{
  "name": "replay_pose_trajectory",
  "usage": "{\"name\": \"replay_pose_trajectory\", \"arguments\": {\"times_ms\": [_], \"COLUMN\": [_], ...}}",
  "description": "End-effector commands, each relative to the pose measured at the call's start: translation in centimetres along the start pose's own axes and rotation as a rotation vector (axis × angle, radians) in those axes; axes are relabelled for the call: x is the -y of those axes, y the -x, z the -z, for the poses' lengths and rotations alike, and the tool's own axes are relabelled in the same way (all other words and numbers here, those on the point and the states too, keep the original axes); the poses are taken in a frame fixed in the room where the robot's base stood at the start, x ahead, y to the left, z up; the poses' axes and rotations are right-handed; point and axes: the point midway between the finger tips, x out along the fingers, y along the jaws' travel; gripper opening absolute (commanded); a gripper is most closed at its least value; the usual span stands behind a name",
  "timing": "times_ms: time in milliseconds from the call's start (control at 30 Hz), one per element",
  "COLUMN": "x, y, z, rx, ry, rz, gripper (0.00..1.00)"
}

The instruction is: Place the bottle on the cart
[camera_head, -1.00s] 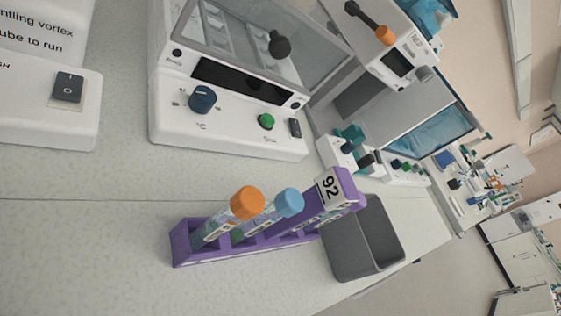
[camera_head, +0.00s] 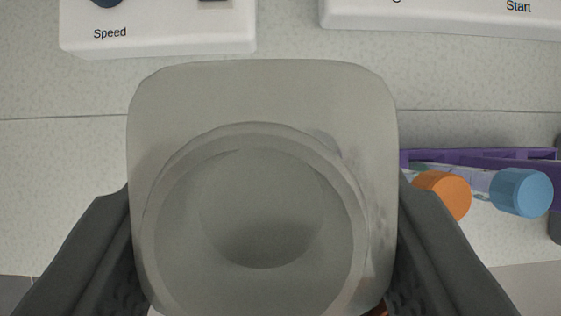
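A translucent grey, square-shouldered bottle (camera_head: 265,95) with a wide round mouth fills the middle of the view, seen from above. My gripper (camera_head: 262,240) has one dark finger on each side of the bottle, at its left and right walls. Both fingers appear to touch the walls, with the bottle between them. The bottle hides the bench beneath it, so I cannot tell whether it is lifted. No cart is in view.
A purple rack (camera_head: 480,158) with an orange-capped tube (camera_head: 442,193) and a blue-capped tube (camera_head: 521,192) lies close to the right of the bottle. White devices (camera_head: 160,35) stand along the top. The bench (camera_head: 65,170) is bare at left, with its edge near the bottom.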

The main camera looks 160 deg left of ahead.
Motion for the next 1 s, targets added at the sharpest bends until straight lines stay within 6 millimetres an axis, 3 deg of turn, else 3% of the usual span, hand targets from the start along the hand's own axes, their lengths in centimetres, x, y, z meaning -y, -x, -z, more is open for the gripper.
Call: {"name": "replay_pose_trajectory", "arguments": {"times_ms": [500,900,933,1000], "x": [0.0,0.0,0.0,0.0], "y": [-4.2,-4.6,-4.6,-4.6], "z": [-2.7,-2.9,-2.9,-2.9], "rx": [0.0,-0.001,-0.001,-0.001], "ry": [0.0,0.0,0.0,0.0], "rz": [-0.001,0.0,0.0,0.001], "gripper": [0.28,0.28,0.52,0.66]}}
